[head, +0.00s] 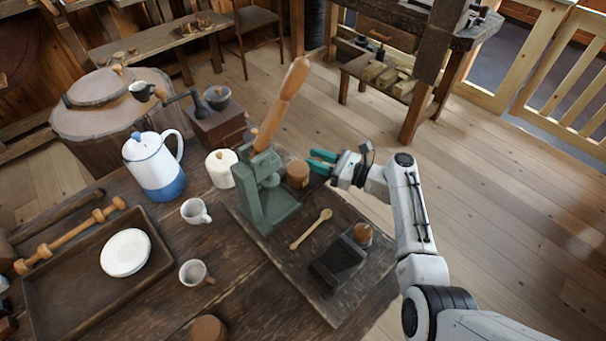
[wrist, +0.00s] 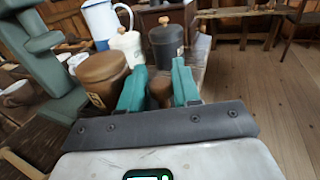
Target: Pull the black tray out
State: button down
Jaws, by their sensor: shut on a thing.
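A small black tray (head: 340,262), box-like with dark sides, sits on the dark board at the right of the table. A round brown wooden knob (head: 362,235) shows at its back right corner. My gripper (head: 319,162) is well behind the tray, beside a brown wooden jar (head: 298,174). In the wrist view, my teal fingers (wrist: 160,90) are shut on a small rounded brown wooden piece (wrist: 160,83). Its lower part is hidden by my gripper. The jar (wrist: 103,78) stands just left of the fingers. The black tray is not visible in the wrist view.
A green lever press (head: 262,195) stands left of my gripper, with a wooden spoon (head: 311,229) before it. A cream jar (head: 221,168), blue-white pot (head: 155,168) and cups stand farther left. A dark brown serving tray (head: 57,300) holds a white plate. Floor is open at right.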

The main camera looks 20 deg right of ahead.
jog(key=shift+w+d, duration=0.1)
jog(key=shift+d, duration=0.15)
jog(key=c, duration=1)
grip_release()
jog(key=v, duration=1)
jog(key=shift+s+d, duration=0.25)
jog(key=shift+s, duration=0.05)
jog(key=shift+r, duration=0.1)
